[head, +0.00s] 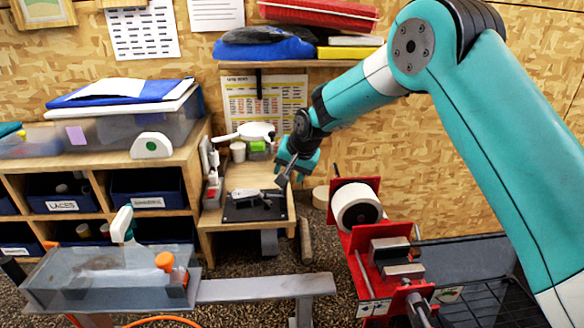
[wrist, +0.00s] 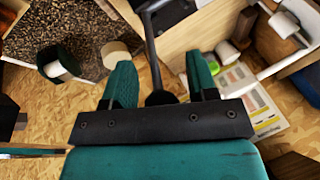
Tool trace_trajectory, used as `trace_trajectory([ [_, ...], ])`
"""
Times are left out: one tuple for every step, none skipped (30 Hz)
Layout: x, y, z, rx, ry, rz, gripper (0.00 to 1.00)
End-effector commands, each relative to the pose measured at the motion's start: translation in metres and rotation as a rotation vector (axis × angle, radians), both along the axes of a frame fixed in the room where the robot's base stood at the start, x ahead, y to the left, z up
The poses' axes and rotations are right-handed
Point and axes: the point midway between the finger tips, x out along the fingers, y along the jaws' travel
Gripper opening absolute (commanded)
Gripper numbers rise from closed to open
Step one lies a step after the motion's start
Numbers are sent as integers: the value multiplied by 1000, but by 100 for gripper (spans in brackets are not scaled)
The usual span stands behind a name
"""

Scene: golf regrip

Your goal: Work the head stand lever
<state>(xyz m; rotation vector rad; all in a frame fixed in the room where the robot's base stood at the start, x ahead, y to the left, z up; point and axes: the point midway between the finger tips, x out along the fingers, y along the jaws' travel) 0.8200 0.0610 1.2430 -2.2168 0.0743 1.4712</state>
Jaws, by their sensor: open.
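The head stand (head: 262,195) is a dark metal fixture on a black plate, on a small wooden bench in the middle of the head view. Its lever (head: 283,180) slants up toward my gripper (head: 298,168). In the wrist view the lever is a black rod (wrist: 151,50) with a round black knob (wrist: 160,98) at its near end. The knob appears between the two teal fingers of my gripper (wrist: 160,82), with gaps on both sides. The fingers are open. Whether the knob is at fingertip depth is hard to tell.
A red machine (head: 362,240) with a white roll stands right of the bench. A white-handled tool and a cup (head: 238,151) sit at the bench's back. A clear tank (head: 100,278) is at front left. A shelf (head: 300,65) hangs above.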

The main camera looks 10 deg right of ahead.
Motion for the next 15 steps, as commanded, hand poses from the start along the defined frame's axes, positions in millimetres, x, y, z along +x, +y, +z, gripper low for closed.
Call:
trace_trajectory([
  [0,-1,3,0,-1,0,53],
  [-1,-1,5,0,-1,0,53],
  [-3,-2,9,0,-2,-2,53],
  [-4,-3,13,0,-2,-2,53],
  [-6,-4,17,1,-2,-1,53],
  [-9,-5,25,1,-2,-1,53],
  [-12,-7,31,0,-3,-2,53],
  [-15,-8,37,0,-3,-2,53],
  [-19,-10,47,0,-3,-2,53],
  [-22,-12,54,0,-3,-2,53],
  [-25,-13,61,0,-3,-2,53],
  [-30,-15,70,0,-3,-2,53],
  [-33,-17,78,1,-3,-1,53],
  [-37,-19,84,0,-3,-2,53],
  [-41,-21,92,1,-4,-2,53],
])
